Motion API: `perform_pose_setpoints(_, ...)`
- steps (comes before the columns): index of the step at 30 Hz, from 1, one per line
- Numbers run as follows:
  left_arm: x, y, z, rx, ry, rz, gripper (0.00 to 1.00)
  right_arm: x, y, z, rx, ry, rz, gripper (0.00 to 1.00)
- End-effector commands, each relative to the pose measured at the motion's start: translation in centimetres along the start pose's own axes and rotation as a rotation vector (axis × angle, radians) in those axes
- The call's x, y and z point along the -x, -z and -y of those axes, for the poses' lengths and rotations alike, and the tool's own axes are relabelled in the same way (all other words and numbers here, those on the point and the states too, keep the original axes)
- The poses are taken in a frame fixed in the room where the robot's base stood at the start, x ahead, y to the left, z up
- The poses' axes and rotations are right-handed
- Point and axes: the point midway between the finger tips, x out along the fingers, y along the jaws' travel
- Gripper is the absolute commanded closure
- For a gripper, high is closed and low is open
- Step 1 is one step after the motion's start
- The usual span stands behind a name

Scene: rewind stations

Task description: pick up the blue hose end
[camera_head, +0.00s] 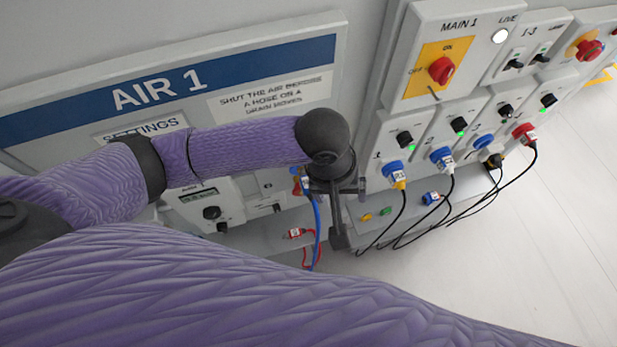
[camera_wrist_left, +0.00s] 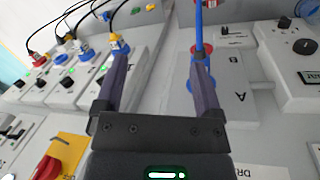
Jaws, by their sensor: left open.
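The blue hose (camera_head: 317,232) hangs in front of the grey air station in the head view. Its upper end is partly hidden behind my left gripper (camera_head: 335,208). In the left wrist view the blue hose (camera_wrist_left: 199,30) runs down to a blue end with a red ring around or behind it, on the panel marked A. I cannot tell whether it is plugged in there. My left gripper (camera_wrist_left: 160,62) is open with nothing between its fingers. The right-hand fingertip in that view overlaps the hose end; contact cannot be told. My right gripper is out of view.
A red hose end (camera_head: 294,234) lies on the ledge below the air station. The power station (camera_head: 440,100) stands to the right, with several plugged cables. A loose blue plug (camera_head: 431,198) lies on its ledge. The floor (camera_head: 530,240) at right is clear.

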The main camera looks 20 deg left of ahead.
Motion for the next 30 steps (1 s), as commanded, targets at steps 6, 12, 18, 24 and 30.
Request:
perform_pose_setpoints(6, 0.8, 4.2, 4.8, 0.353, 0.205, -0.038, 0.13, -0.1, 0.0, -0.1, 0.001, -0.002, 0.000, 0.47)
perform_pose_setpoints(12, -2.6, 4.3, 5.8, 0.383, 0.216, -0.037, 0.13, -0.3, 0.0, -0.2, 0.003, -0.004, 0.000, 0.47)
perform_pose_setpoints(18, -6.0, 4.6, 6.4, 0.378, 0.214, -0.040, 0.13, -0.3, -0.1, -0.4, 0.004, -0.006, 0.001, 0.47)
perform_pose_setpoints(24, -8.7, 4.6, 7.0, 0.377, 0.212, -0.039, 0.13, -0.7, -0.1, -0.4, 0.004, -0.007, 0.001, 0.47)
perform_pose_setpoints(30, -8.7, 4.6, 6.9, 0.376, 0.211, -0.039, 0.15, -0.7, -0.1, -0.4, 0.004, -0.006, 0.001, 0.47)
